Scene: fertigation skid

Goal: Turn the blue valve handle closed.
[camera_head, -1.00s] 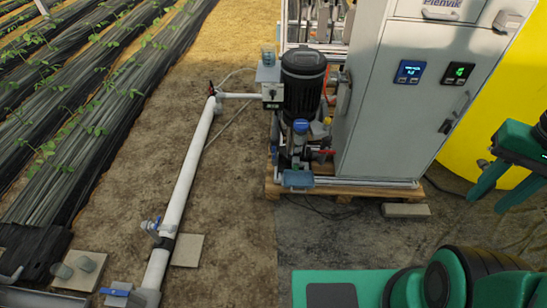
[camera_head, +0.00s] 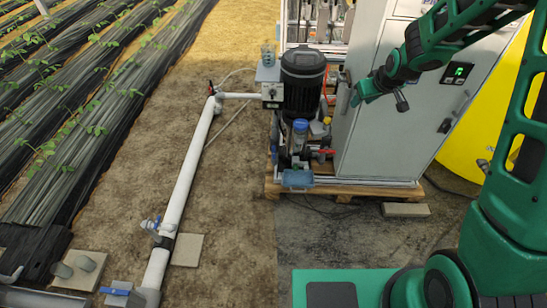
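Blue handles show at two places on the left side of the head camera view. One blue valve handle (camera_head: 150,225) sits on the white pipe beside a flat slab. Another blue handle (camera_head: 114,292) lies on a grey fitting near the bottom edge, left of the pipe's lower end. I cannot tell which one the task means. My gripper (camera_head: 358,95) is raised in front of the grey cabinet, well to the right of both handles and apart from them. It is seen from the side, and whether its fingers are open is unclear.
The white pipe (camera_head: 190,168) runs up to the pump (camera_head: 302,80), which stands on a wooden pallet (camera_head: 340,190) with the grey cabinet (camera_head: 375,135). A yellow tank (camera_head: 472,150) is behind. Bare soil between pipe and pallet is free.

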